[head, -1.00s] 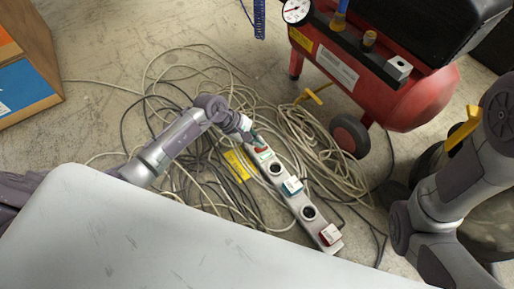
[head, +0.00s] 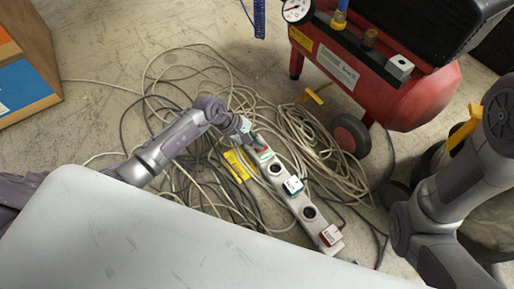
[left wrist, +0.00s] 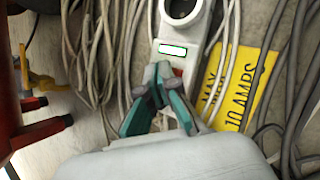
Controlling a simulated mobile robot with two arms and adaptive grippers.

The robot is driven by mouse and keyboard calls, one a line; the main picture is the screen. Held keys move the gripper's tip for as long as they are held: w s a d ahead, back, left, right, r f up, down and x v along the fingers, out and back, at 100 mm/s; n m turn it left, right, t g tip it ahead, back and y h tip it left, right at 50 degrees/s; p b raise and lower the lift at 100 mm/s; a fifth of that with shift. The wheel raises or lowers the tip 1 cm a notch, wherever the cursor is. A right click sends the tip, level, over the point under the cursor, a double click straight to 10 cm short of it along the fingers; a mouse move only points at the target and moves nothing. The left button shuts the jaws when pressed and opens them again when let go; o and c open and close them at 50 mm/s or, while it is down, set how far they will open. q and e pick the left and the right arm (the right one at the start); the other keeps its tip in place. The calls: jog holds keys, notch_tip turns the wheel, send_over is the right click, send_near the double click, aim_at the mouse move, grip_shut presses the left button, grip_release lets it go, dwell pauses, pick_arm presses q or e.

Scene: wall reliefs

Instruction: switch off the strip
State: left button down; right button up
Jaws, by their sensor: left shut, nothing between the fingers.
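The power strip (head: 291,195) lies diagonally on the floor among cables, with round sockets and plugs along it. Its far end, nearest my left gripper (head: 257,142), carries a small green-edged white patch (left wrist: 172,49). In the left wrist view, my left gripper (left wrist: 164,72) has its teal fingers shut and empty, with the tips over the strip's end just beside that patch. A bit of red (left wrist: 184,62) shows beside the fingertips; the fingers hide most of that area. I cannot tell whether they touch the strip. My right gripper is out of view.
Loose cables (head: 200,130) coil around the strip. A yellow "MAX 10 AMPS" label (left wrist: 240,85) lies beside it. A red compressor (head: 390,95) with a black wheel (head: 349,135) stands to the right. A white surface (head: 180,235) fills the foreground. A wooden box (head: 25,65) stands at left.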

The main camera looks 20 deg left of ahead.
pick_arm(q)
jog(key=shift+f, duration=0.4)
jog(key=shift+r, duration=0.1)
dwell(0.4)
jog(key=shift+r+p, duration=0.3)
jog(key=shift+r, duration=0.45)
jog(key=shift+w+r, duration=0.1)
jog(key=r+p, duration=0.2)
jog(key=r, duration=0.1)
jog(key=r+p, duration=0.1)
jog(key=shift+w+d+r, duration=0.35)
jog(key=shift+d+r, duration=0.05)
